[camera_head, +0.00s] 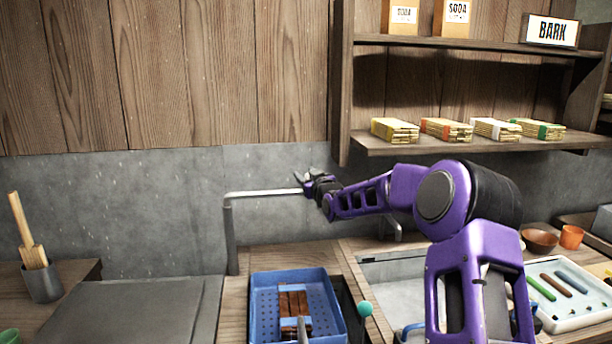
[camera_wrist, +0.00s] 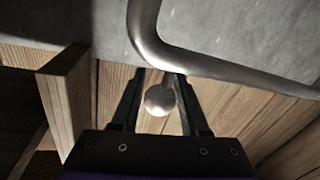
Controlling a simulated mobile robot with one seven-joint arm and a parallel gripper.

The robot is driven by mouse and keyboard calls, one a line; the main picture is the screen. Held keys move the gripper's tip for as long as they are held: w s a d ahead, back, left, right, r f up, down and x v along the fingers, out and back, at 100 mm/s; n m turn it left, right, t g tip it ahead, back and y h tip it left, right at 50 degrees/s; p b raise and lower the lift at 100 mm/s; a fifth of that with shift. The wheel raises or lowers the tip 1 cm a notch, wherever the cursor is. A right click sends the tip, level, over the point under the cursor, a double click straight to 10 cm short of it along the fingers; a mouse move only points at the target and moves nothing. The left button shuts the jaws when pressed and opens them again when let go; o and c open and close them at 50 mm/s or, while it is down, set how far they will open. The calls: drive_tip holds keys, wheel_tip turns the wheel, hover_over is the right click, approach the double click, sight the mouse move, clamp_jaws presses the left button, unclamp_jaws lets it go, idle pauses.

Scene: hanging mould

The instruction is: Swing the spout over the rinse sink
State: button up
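Contact cannot be told. A pale grey basin (camera_head: 382,272), perhaps the rinse sink, is partly hidden behind my arm.
A blue perforated tray (camera_head: 263,323) holding a brown slatted block (camera_head: 293,302) sits below the spout. A flat grey surface (camera_head: 130,312) lies left. A wooden shelf (camera_head: 400,147) with paper bundles hangs above right. A white tray (camera_head: 567,318) of coloured sticks is right.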

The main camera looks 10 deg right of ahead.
clamp_jaws()
idle(1.1)
